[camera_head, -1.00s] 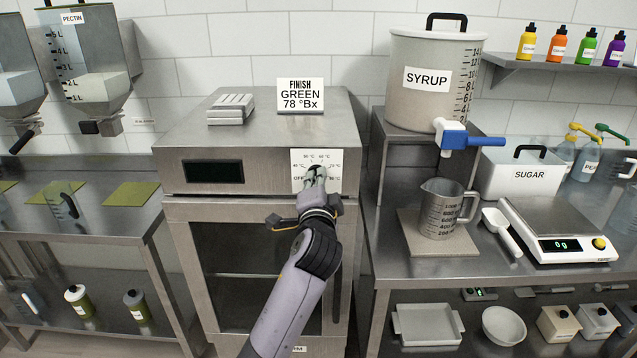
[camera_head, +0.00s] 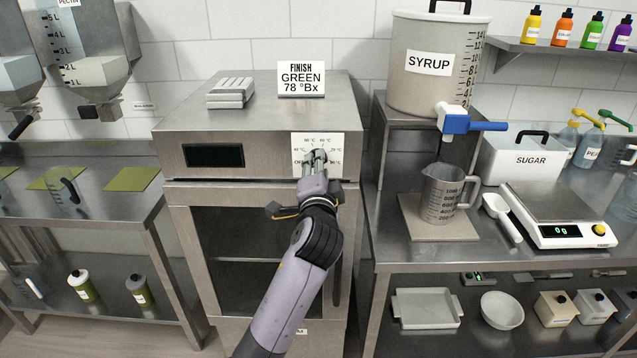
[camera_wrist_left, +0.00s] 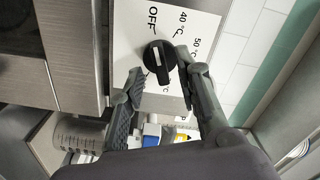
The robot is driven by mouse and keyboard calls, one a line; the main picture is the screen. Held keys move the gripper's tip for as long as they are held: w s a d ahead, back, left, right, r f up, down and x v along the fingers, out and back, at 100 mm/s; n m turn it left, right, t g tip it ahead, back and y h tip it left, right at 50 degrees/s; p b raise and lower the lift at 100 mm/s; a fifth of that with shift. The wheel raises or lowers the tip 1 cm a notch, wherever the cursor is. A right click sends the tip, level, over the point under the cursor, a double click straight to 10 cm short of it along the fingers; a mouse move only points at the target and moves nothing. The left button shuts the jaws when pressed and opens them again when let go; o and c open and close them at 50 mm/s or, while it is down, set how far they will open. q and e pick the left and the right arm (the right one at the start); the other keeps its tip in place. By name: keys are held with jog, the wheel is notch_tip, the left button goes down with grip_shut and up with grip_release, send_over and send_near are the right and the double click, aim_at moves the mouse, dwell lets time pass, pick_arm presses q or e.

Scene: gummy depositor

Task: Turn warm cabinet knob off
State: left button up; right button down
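The warm cabinet (camera_head: 255,120) stands in the middle of the head view. Its black knob (camera_wrist_left: 158,58) sits on a white dial plate (camera_head: 335,142) at the upper right of the front. The plate carries OFF and several temperature marks. A white line crosses the knob; which end points at a mark is unclear. My left gripper (camera_head: 315,160) is at the knob and partly hides it. In the left wrist view its two fingers (camera_wrist_left: 160,68) stand apart on either side of the knob, the right one very close to it; contact is unclear. My right gripper is not in view.
A FINISH GREEN sign (camera_head: 305,80) and a stack of pale slabs (camera_head: 231,92) rest on the cabinet. Right of it are the syrup pot (camera_head: 412,85), a jug (camera_head: 440,195) and a scale (camera_head: 555,205). The cabinet's vertical door handle (camera_head: 337,240) is below the dial.

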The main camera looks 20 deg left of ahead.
pick_arm(q)
jog(key=v, duration=1.1)
jog(key=shift+w+r, duration=0.1)
